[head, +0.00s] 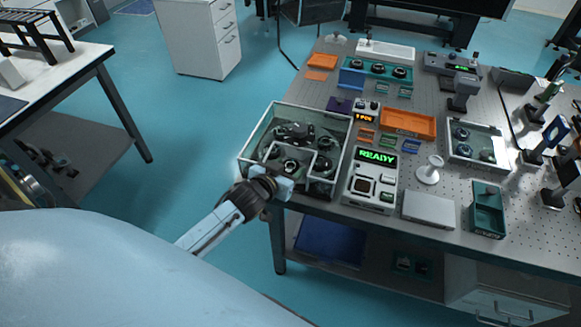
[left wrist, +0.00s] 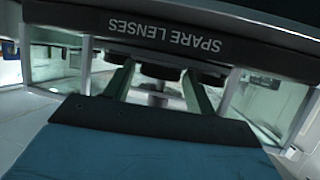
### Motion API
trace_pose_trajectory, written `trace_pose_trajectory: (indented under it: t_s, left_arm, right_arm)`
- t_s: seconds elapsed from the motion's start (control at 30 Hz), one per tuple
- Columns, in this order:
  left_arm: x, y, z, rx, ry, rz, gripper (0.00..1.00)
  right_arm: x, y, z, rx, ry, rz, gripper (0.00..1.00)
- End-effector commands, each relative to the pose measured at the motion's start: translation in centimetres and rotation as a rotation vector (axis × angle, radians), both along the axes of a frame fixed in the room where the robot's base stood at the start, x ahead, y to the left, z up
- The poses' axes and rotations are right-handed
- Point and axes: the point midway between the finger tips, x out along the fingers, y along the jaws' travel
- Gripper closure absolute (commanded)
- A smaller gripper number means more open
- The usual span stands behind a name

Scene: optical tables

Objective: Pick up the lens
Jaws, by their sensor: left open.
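Several dark, round lenses (head: 291,166) stand in a clear-walled box (head: 258,138) at the left corner of the table in the head view. Which one is meant I cannot tell. My left gripper (head: 287,180) is at the box's near side, close to the nearest lens. In the left wrist view its two fingers (left wrist: 157,88) are spread, with dark round parts and a small grey stem showing beyond and between them. Whether they touch anything is hidden. A dark strip reading SPARE LENSES (left wrist: 165,33) crosses the top of that view, upside down. My right gripper is not in view.
Right of the box stands a device reading READY (head: 375,156). An orange tray (head: 408,122), a white round stand (head: 429,170), a grey flat box (head: 428,209) and a green bin (head: 487,212) also fill the table (head: 400,232).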

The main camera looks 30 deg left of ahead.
Motion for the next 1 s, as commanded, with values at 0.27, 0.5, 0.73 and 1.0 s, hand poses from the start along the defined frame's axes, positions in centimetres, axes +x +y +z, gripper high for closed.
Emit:
trace_pose_trajectory:
  t_s: [0.27, 0.5, 0.73, 1.0]
  left_arm:
    - [0.0, 0.0, 0.0, -0.001, 0.0, 0.0, 0.77]
    - [0.0, 0.0, 0.2, -0.001, -0.001, 0.0, 0.79]
    - [0.0, 0.0, 3.6, 0.0, -0.005, -0.001, 0.79]
    - [0.0, 0.0, 8.6, 0.0, -0.004, 0.0, 0.79]
  right_arm:
    - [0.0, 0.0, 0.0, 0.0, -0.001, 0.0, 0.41]
    - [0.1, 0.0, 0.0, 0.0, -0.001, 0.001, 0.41]
    - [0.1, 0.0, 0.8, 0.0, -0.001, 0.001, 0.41]
    - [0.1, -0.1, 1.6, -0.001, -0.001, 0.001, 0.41]
